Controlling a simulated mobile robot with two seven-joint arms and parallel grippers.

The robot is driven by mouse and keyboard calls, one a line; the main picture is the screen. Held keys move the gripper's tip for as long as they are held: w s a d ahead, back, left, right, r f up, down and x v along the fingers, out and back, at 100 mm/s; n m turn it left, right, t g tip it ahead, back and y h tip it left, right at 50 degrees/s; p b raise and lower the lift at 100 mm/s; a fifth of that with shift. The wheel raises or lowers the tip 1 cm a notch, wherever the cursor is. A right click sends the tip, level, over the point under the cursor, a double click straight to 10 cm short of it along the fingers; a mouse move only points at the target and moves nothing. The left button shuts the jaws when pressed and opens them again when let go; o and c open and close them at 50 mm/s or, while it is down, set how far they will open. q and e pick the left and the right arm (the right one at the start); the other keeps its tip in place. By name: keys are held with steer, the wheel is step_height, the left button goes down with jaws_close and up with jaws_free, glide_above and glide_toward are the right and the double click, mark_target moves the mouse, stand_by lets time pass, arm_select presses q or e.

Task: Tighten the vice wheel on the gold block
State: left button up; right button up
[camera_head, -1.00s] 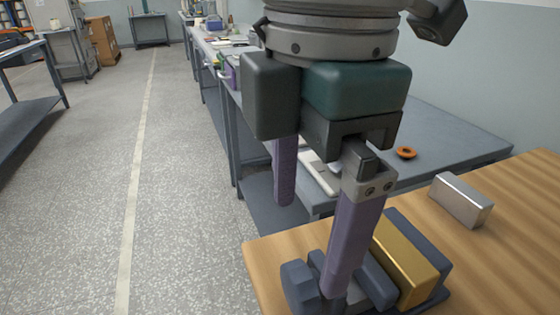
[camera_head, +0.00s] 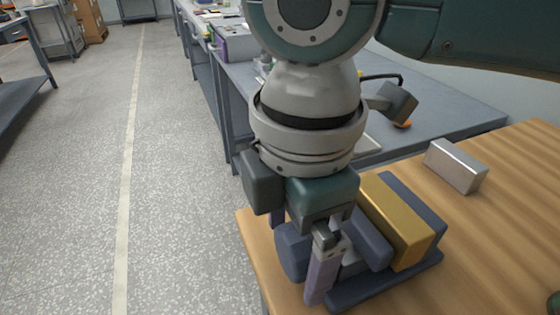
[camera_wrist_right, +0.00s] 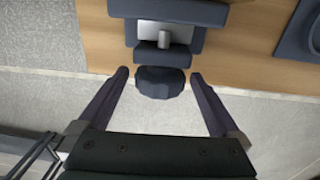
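The gold block (camera_head: 398,222) sits between the dark blue-grey jaws of the vice (camera_head: 425,262) on the wooden table. The vice wheel (camera_head: 292,250) is a dark lobed knob at the table's left edge; it also shows in the right wrist view (camera_wrist_right: 160,83). My right gripper (camera_head: 298,264) points down at the wheel. In the right wrist view its fingers (camera_wrist_right: 160,75) are open, one on each side of the wheel, with a visible gap on both sides. The gold block is outside the right wrist view. My left gripper is not in view.
A silver block (camera_head: 455,168) lies on the wooden table (camera_head: 500,220) to the right of the vice. A grey bench (camera_head: 450,100) stands behind, with an orange ring (camera_head: 403,125) partly hidden by my arm. Open floor (camera_head: 180,220) lies to the left.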

steer(key=c, duration=1.3)
steer(key=shift+s+r+t+p, duration=0.2)
steer(key=shift+t+p, duration=0.4)
steer(key=shift+p, duration=0.65)
steer(key=shift+s+t+y+p, duration=0.1)
steer(key=shift+t+y+p, duration=0.3)
steer(key=shift+t+p, duration=0.3)
steer(key=shift+f+t+p, duration=0.15)
steer(key=shift+t+p, duration=0.3)
steer(key=shift+t, duration=0.15)
steer(key=shift+s+f+t+y, duration=0.15)
steer(key=shift+t+y, duration=0.35)
steer(key=shift+t, duration=0.3)
steer(key=shift+d, duration=0.1)
steer(key=o, duration=1.3)
steer(key=shift+o, duration=0.2)
